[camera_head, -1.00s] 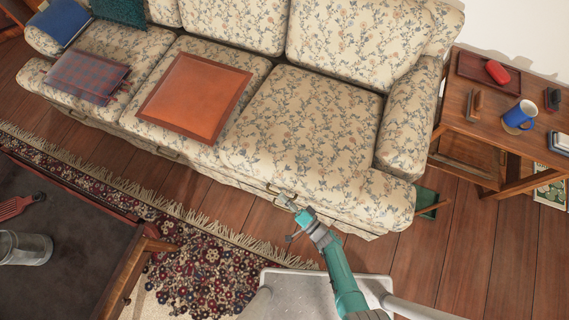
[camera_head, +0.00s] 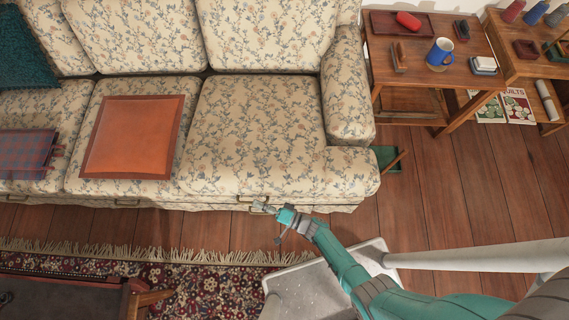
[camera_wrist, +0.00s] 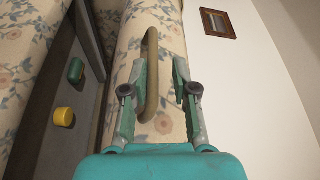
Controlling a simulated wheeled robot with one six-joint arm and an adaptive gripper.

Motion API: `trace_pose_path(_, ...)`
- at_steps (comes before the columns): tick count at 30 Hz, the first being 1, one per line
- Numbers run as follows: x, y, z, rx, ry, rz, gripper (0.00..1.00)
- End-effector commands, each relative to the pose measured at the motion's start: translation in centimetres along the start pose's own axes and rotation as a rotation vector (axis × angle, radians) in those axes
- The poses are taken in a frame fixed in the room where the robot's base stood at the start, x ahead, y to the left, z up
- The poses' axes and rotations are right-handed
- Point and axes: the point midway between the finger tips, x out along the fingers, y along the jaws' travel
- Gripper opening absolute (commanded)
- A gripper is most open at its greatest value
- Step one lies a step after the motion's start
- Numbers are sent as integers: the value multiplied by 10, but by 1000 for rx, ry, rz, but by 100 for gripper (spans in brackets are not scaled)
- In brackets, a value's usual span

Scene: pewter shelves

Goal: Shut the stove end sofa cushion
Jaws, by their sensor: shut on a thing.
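The floral sofa (camera_head: 230,35) stands along the back. Its right-hand seat cushion (camera_head: 255,135) lies beside the right armrest (camera_head: 347,90), with a pull handle at its front. My gripper (camera_head: 262,207) is at this front edge. In the wrist view my gripper (camera_wrist: 160,90) has its fingers around the brass-coloured handle (camera_wrist: 150,75), which is fixed to a floral panel. Left of that panel a dark gap shows, with a green spool (camera_wrist: 75,70) and a yellow spool (camera_wrist: 64,117). From the head view I cannot tell how far the cushion is raised. No stove is in view.
A side table (camera_head: 425,70) with a blue mug (camera_head: 440,53) stands right.

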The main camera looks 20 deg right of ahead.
Motion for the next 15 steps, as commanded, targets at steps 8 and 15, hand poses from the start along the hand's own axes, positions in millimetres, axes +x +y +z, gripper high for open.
trace_pose_path(8,-35,0,-1,0,7,0,23)
trace_pose_path(15,-59,0,-2,-1,8,0,23)
